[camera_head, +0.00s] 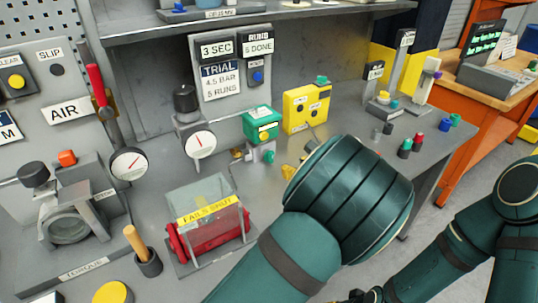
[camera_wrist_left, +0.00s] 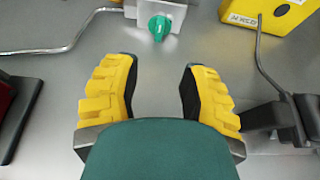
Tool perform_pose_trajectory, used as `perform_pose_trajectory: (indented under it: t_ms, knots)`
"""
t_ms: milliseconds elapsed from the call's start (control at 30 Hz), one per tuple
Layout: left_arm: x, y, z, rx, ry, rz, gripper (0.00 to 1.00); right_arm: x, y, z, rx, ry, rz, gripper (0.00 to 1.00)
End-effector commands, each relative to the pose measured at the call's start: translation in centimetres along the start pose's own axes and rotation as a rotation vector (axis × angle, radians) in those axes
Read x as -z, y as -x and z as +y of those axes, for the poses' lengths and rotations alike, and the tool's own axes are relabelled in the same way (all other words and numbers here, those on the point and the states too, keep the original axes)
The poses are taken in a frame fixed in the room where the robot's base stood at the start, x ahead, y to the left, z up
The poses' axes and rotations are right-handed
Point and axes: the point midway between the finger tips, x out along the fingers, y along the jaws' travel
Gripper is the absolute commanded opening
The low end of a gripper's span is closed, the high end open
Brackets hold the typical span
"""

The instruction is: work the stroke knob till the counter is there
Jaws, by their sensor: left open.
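A small green knob (camera_head: 269,157) sits on a grey block under a green box with a pale display window (camera_head: 267,131), which I take to be the counter; its digits are too small to read. The knob also shows in the left wrist view (camera_wrist_left: 160,27), at the top middle. My left gripper (camera_wrist_left: 158,72) is open, its yellow-padded fingers apart with bare bench between them. The knob lies beyond the fingertips, untouched. In the head view, my left wrist hides most of this gripper. Dark parts of my right gripper (camera_head: 366,296) show at the bottom edge; its fingers are unclear.
A yellow box (camera_head: 305,107) stands right of the green box. A red cylinder under a clear guard labelled FAILS SHUT (camera_head: 210,232) stands left of my left arm. A bent metal rod (camera_wrist_left: 60,48) lies left of the knob. Several small coloured pieces stand on the bench at right.

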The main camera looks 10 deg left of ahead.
Motion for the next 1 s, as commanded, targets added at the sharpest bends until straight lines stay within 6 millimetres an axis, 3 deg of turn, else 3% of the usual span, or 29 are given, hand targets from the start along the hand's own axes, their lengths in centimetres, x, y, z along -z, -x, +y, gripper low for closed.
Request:
perform_pose_trajectory:
  t_ms: [600, 800, 1000]
  knots:
    - [0.1, -11.0, 0.2, -0.004, 0.002, 0.0, 0.42, 0.2, -2.0, 0.8, -0.001, 0.001, 0.01, 0.47]
    - [0.1, -12.9, 0.1, -0.003, 0.001, 0.0, 0.42, 0.3, -2.2, 0.8, -0.001, 0.001, 0.012, 0.47]
    - [0.0, -13.4, 0.1, -0.001, 0.001, 0.001, 0.42, 0.3, -2.3, 0.9, -0.001, 0.002, 0.012, 0.47]
